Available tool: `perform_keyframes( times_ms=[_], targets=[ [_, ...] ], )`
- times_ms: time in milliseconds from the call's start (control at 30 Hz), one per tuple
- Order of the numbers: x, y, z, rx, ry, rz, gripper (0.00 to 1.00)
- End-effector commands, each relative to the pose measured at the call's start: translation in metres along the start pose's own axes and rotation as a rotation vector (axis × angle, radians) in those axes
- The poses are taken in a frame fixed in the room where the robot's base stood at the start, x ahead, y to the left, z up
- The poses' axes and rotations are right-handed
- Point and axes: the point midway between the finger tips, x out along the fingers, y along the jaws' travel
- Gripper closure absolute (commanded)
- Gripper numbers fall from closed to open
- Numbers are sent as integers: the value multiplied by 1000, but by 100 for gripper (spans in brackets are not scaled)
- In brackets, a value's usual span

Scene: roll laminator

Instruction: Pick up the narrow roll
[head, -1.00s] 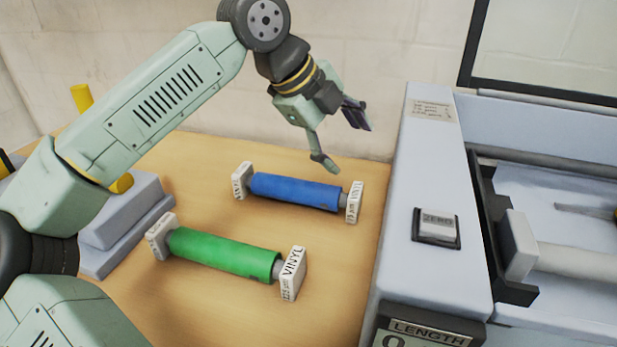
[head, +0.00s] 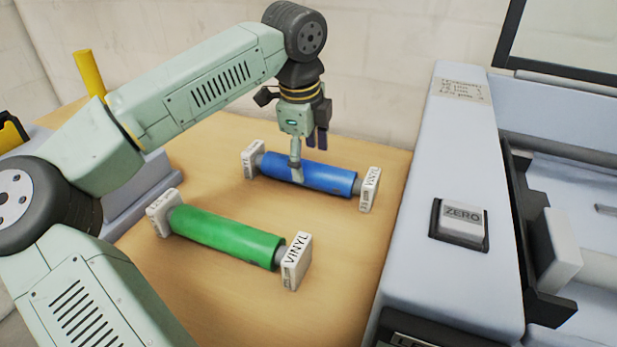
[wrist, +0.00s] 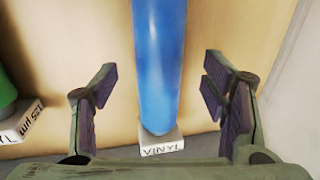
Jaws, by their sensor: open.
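Two rolls lie on the wooden table (head: 215,265), each with white labelled end blocks. The blue roll (head: 335,180) is at the back and the green roll (head: 225,238) is nearer the front. In the wrist view, the blue roll (wrist: 157,60) runs between the two parted fingers (wrist: 158,92), with gaps on both sides. The green roll (wrist: 6,92) shows at the left edge.
The grey laminator (head: 455,110) with its ZERO button (head: 462,218) stands close on the right. A grey stepped block (head: 150,195) is on the left, partly behind my arm. A pale wall (head: 370,80) is behind. Bare table lies between and in front of the rolls.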

Motion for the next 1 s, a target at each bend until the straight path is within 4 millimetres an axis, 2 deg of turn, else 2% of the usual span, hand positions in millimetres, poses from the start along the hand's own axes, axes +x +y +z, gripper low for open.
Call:
perform_keyframes(
  times_ms=[33,200,467,1000],
  targets=[
    [12,2,-1,2,3,2,33],
    [36,2,-2,1,2,1,33],
    [36,2,-2,1,1,0,33],
    [36,2,-2,1,1,0,69]
  ],
)
